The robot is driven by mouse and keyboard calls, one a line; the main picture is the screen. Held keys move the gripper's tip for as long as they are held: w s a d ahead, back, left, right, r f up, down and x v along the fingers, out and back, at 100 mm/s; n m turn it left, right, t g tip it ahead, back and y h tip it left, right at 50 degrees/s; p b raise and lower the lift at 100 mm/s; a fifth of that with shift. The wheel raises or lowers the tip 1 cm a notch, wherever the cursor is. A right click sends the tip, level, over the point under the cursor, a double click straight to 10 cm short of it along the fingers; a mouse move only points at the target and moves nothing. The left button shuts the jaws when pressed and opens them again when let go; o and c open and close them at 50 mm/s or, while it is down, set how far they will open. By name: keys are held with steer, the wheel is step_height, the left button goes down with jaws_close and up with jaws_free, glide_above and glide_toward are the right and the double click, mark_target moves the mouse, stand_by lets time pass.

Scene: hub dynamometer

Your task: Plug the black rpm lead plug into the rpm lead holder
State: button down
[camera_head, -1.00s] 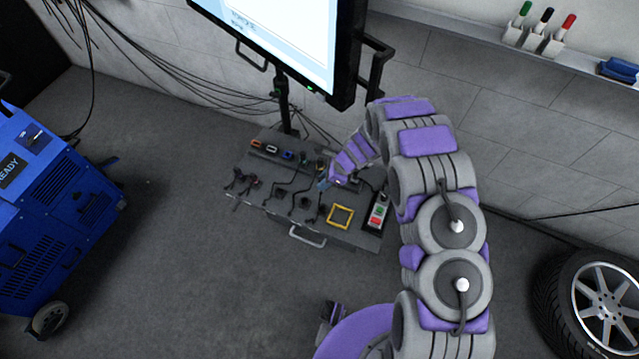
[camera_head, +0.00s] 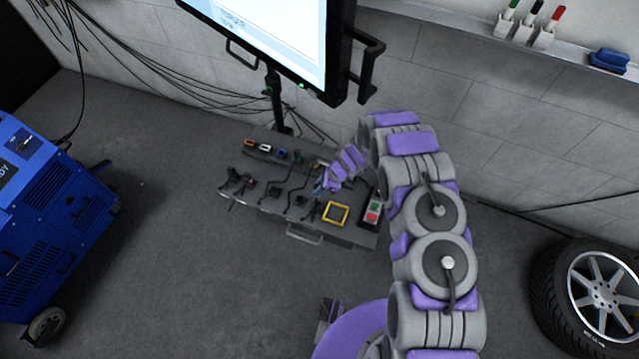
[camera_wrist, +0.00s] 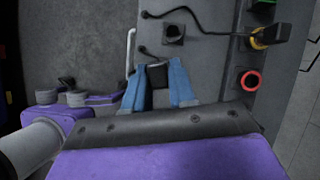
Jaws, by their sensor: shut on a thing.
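My gripper (camera_head: 323,186) is low over the grey console, its blue fingers (camera_wrist: 159,80) shut on a small dark piece (camera_wrist: 160,97), which looks like the black plug. The fingers hide much of it. No rpm label is readable, so I cannot tell which holder is the rpm one. In the wrist view a black square holder (camera_wrist: 173,33) lies just beyond the fingertips and looks empty. A black plug sits at a yellow-ringed socket (camera_wrist: 258,40) to the right. A red-ringed socket (camera_wrist: 249,81) is below that one.
The console (camera_head: 275,215) carries several leads, a yellow square frame (camera_head: 335,213) and a red-green button box (camera_head: 371,212). A monitor (camera_head: 270,35) stands behind. A blue machine (camera_head: 50,215) is at left, a wheel (camera_head: 595,295) at right. Floor between is clear.

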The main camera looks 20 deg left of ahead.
steer(key=shift+f+b, duration=0.4)
steer(key=shift+f, duration=3.1)
steer(key=shift+p, duration=0.95)
steer(key=shift+f+b, duration=0.45)
steer(key=shift+f, duration=0.95)
steer(key=c, duration=0.9)
jaws_free()
steer(key=shift+o, duration=0.2)
steer(key=shift+r, duration=0.1)
steer(key=p+v, duration=0.3)
steer(key=v, duration=1.4)
steer(key=shift+s, duration=0.2)
steer(key=shift+d, duration=0.1)
